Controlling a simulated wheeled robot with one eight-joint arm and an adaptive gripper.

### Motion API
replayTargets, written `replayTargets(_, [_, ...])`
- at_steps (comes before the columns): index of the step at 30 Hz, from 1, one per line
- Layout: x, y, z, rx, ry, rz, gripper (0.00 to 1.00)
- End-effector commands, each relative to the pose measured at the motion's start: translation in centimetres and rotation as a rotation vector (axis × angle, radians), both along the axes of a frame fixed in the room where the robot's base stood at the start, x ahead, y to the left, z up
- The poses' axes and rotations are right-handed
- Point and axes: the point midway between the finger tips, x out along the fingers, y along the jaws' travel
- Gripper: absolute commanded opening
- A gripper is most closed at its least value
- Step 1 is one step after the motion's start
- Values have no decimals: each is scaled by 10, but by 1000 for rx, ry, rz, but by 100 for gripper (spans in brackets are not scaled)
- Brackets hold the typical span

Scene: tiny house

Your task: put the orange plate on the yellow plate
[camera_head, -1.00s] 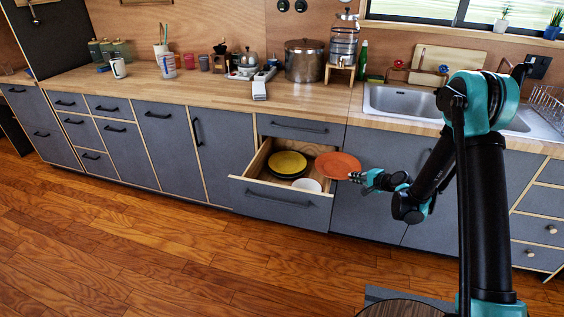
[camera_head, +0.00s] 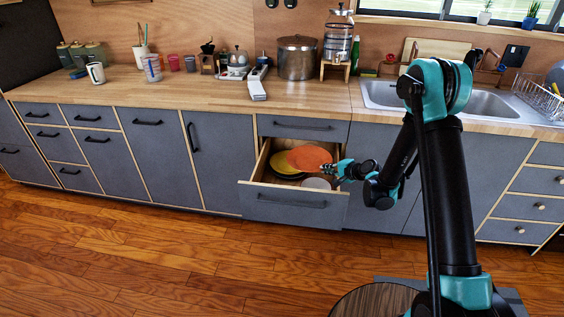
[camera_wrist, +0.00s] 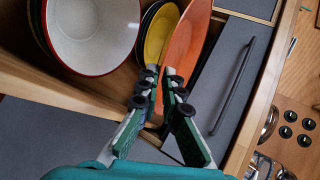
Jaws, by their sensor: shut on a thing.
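The orange plate (camera_head: 308,157) is held at its edge by my gripper (camera_head: 331,168), which is shut on it. In the head view it is over the open drawer (camera_head: 291,204) and covers part of the yellow plate (camera_head: 281,165). The yellow plate lies in the drawer on top of darker plates. In the wrist view my gripper (camera_wrist: 163,83) pinches the rim of the orange plate (camera_wrist: 186,47), and the yellow plate (camera_wrist: 157,38) shows just left of it. I cannot tell whether the two plates touch.
A white bowl (camera_head: 317,184) stands in the drawer, and it shows with a reddish rim in the wrist view (camera_wrist: 91,30). The drawer's side walls and the closed drawer above (camera_head: 302,127) border the space. The counter (camera_head: 200,94) holds a pot and several kitchen items.

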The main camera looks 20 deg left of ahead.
Motion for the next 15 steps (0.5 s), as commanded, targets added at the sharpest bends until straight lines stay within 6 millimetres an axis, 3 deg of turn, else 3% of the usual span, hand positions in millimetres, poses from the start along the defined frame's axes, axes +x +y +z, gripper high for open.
replayTargets(7, [6, 11, 0, 1, 0, 2, 0])
replayTargets(15, [38, 64, 0, 1, 0, 2, 0])
